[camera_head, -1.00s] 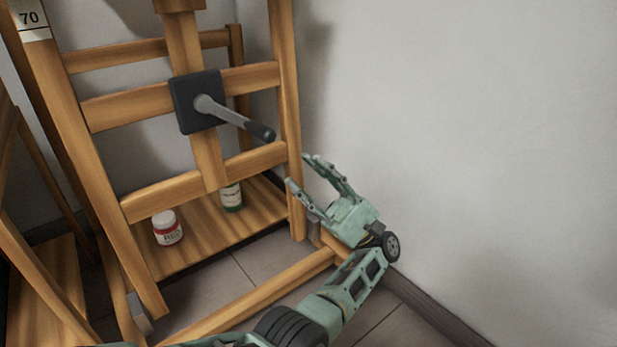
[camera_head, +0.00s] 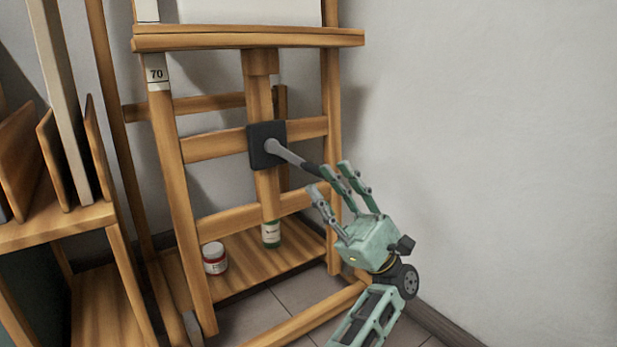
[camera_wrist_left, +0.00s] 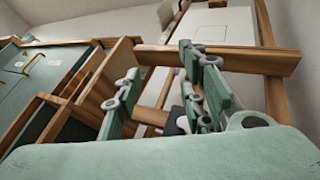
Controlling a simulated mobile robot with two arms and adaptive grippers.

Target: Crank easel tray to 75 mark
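The wooden easel stands against the wall. No 75 mark is readable. The crank (camera_head: 285,154) has a grey arm on a black square plate (camera_head: 262,150), pointing right and down to a dark grip. My left gripper (camera_head: 330,182) is open, its fingers spread at the end of the grip; whether they touch it I cannot tell. In the left wrist view, its fingers (camera_wrist_left: 160,85) stand apart and partly hide the crank. My right gripper is not in view.
A red-and-white jar (camera_head: 214,258) and a green bottle (camera_head: 271,234) stand on the easel's lower shelf (camera_head: 240,275). A white canvas (camera_head: 250,12) rests on the tray. A wooden rack (camera_head: 60,228) with boards is at left. Bare wall (camera_head: 490,150) lies right.

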